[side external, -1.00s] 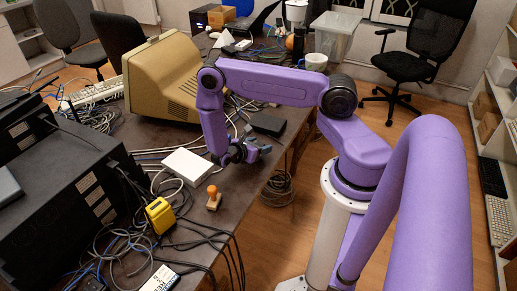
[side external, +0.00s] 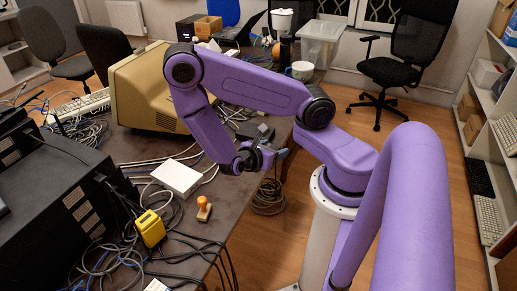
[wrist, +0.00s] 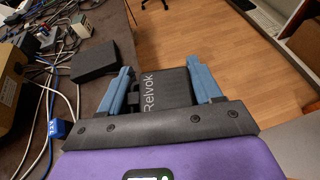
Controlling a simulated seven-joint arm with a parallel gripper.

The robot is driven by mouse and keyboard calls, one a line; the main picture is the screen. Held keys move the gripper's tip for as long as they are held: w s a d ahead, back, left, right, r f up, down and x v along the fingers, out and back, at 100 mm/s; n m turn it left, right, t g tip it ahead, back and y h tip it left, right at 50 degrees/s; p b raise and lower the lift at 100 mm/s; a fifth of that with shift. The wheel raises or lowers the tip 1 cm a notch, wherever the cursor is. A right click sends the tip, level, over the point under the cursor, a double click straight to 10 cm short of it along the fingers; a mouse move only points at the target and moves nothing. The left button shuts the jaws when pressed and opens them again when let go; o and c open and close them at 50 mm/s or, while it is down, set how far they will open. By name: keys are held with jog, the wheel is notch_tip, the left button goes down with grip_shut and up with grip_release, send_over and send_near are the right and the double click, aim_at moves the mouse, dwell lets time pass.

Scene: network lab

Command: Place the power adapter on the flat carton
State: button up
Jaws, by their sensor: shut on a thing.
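My gripper (wrist: 163,80) has its blue fingers on both sides of a dark power adapter (wrist: 165,95) with "Relvok" printed on it, and is shut on it. In the side view my gripper (side external: 277,154) is at the table's right edge, raised above the tabletop; the adapter is hard to make out there. A flat white box (side external: 176,177), which looks like the flat carton, lies on the table to the left of my gripper. Its top looks bare.
A stamp with an orange knob (side external: 203,209) stands in front of the white box. A yellow device (side external: 150,229) and tangled cables lie to the left. A dark box (wrist: 95,62) sits on the table near my gripper. A beige monitor (side external: 145,88) stands behind.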

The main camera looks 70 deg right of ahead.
jog(key=shift+s+a+r, duration=0.1)
jog(key=shift+s+r, duration=0.05)
jog(key=shift+s, duration=0.1)
jog(key=w+a+r+n+t+y, duration=0.2)
jog(key=w+a+n+t+y, duration=0.2)
jog(key=w+a+n+t, duration=0.35)
jog(key=w+a+r+n+t+y, duration=0.2)
jog(key=w+a+n+t+y, duration=0.2)
jog(key=w+a+n+t, duration=0.3)
jog(key=n, duration=0.1)
send_over(175, 180)
jog(key=s, duration=0.1)
jog(key=shift+t, duration=0.45)
notch_tip(175, 180, down, 9)
jog(key=shift+s+d+r, duration=0.1)
jog(key=shift+w+f, duration=0.5)
jog(key=shift+f, duration=0.15)
jog(key=shift+w+f, duration=0.1)
jog(key=shift+f, duration=1.5)
jog(key=shift+f+n, duration=0.2)
jog(key=shift+n, duration=0.05)
